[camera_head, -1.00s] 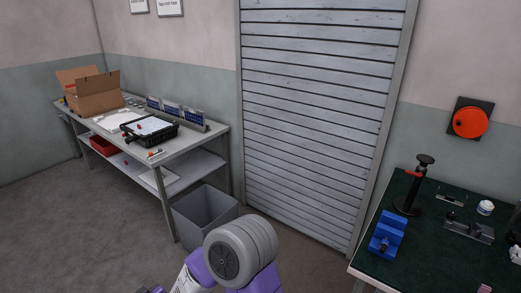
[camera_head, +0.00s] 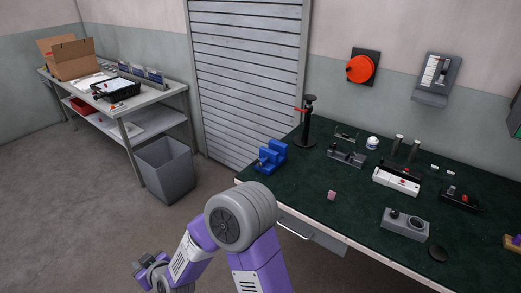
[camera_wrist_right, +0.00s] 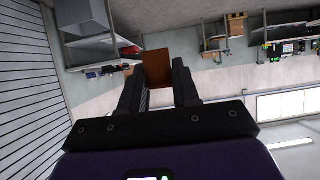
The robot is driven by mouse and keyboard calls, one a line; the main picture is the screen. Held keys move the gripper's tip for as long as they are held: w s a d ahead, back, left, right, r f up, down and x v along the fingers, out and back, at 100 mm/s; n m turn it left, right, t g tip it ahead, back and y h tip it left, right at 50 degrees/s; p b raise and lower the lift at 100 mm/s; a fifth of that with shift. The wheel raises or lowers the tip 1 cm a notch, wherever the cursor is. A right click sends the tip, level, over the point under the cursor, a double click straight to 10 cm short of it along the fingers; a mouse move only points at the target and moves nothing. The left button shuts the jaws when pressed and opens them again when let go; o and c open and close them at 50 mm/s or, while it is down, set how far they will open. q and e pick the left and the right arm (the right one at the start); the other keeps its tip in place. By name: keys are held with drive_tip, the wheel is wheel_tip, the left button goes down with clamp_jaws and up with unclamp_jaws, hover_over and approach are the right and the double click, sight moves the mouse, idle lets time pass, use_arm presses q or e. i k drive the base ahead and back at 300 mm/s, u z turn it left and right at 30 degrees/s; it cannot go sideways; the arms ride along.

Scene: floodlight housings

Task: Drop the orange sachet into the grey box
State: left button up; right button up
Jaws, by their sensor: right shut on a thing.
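The grey box (camera_head: 168,173) is an open-topped bin on the floor, between the left workbench and the green-topped table in the head view. My right gripper (camera_wrist_right: 158,80) is shut on the orange sachet (camera_wrist_right: 157,58), which looks brownish-orange and sticks out beyond the fingertips in the right wrist view. In the head view a purple and grey arm of mine bends toward the lower left, in front of and below the grey box. The fingers and sachet cannot be made out there. My left gripper is not in view.
A green-topped table (camera_head: 300,190) stands at the right with a blue vise (camera_head: 271,157) and several fixtures. A workbench (camera_head: 160,103) with a cardboard box (camera_head: 66,57) stands at the left. A roller shutter (camera_head: 245,80) is behind. The floor around the box is clear.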

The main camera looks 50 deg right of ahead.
sight(409, 229)
drive_tip(key=k, duration=0.65)
drive_tip(key=z, duration=2.15)
